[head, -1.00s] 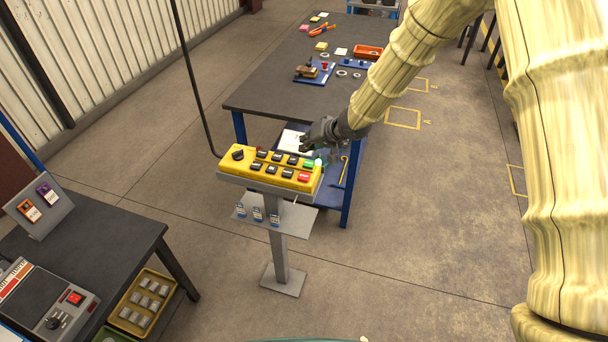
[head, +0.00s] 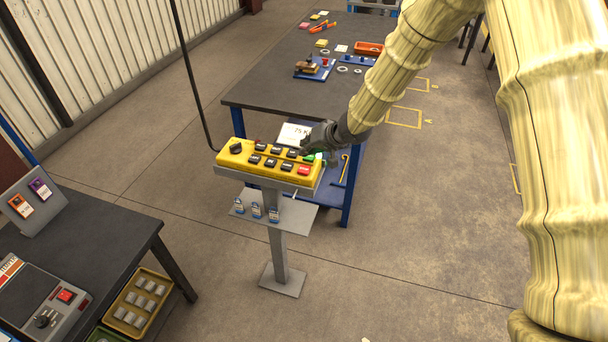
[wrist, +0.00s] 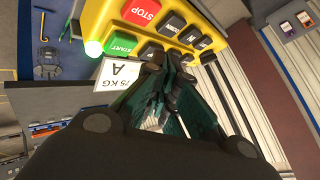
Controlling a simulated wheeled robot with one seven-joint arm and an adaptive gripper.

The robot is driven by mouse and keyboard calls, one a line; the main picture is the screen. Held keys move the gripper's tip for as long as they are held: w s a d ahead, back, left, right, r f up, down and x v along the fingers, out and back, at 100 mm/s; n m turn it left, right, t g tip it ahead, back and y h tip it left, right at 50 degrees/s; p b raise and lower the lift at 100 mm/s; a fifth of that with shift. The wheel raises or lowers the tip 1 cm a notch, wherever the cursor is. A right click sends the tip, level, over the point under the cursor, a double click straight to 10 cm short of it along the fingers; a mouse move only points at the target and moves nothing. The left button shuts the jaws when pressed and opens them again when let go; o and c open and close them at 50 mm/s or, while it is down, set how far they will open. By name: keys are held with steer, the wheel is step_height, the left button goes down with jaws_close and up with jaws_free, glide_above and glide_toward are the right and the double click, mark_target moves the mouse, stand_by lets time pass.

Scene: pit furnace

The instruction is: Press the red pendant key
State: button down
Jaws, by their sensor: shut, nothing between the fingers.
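The yellow pendant (head: 232,160) lies on a grey stand. Its red key (head: 304,170) is at the right end of the near row; in the wrist view the red key (wrist: 141,10) reads STOP at the top. The green START key (wrist: 120,45) is beside it. My gripper (head: 306,151) is at the far right side of the pendant, by the green key and beyond the red one. In the wrist view my gripper (wrist: 170,62) is shut and empty, its tips by the black keys, apart from the red key. I cannot tell whether the tips touch a key.
A dark workbench (head: 260,95) with blue legs stands behind the pendant. A white card marked 75 KG (wrist: 117,72) lies beyond the pendant. A dark table (head: 100,230) is at left. The floor right of the stand is clear.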

mark_target(306, 167)
steer(key=shift+f+b, duration=0.8)
steer(key=shift+f, duration=1.1)
steer(key=shift+f, duration=0.2)
steer(key=shift+f, duration=0.25)
steer(key=shift+f, duration=0.45)
stand_by(0.9)
steer(key=shift+r, duration=0.15)
steer(key=shift+r+p, duration=0.75)
steer(key=shift+p, duration=0.2)
steer(key=shift+r+p, duration=2.25)
steer(key=shift+r, duration=0.3)
